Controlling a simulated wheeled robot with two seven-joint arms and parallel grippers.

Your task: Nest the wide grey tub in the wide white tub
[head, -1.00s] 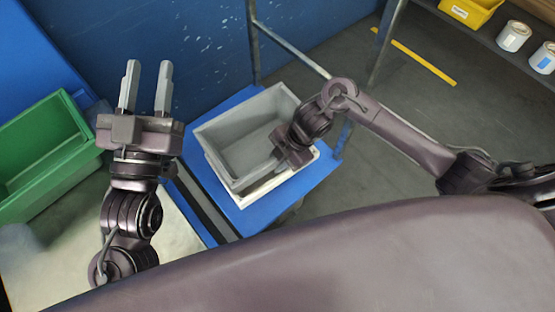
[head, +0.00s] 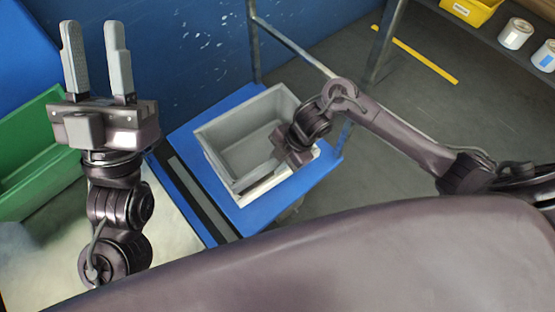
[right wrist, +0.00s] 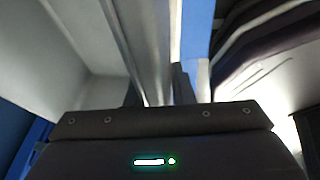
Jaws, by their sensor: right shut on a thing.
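The wide grey tub (head: 250,152) is at the middle of the head view, open side up. It sits in or just over the wide white tub (head: 262,190), whose pale wall shows along its near and left sides; how deep it sits I cannot tell. My right gripper (head: 284,148) is shut on the grey tub's right wall, its fingertips mostly hidden there. In the right wrist view the gripper (right wrist: 156,92) straddles the grey tub's wall (right wrist: 145,40). My left gripper (head: 92,30) is open and empty, pointing up at the far left.
The tubs are on a blue-topped stand (head: 215,205) by a blue wall (head: 190,45). A green crate (head: 35,165) lies behind my left arm. A metal frame (head: 290,45) rises behind the stand. Cans (head: 516,35) and a yellow bin (head: 470,10) are on a shelf at upper right.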

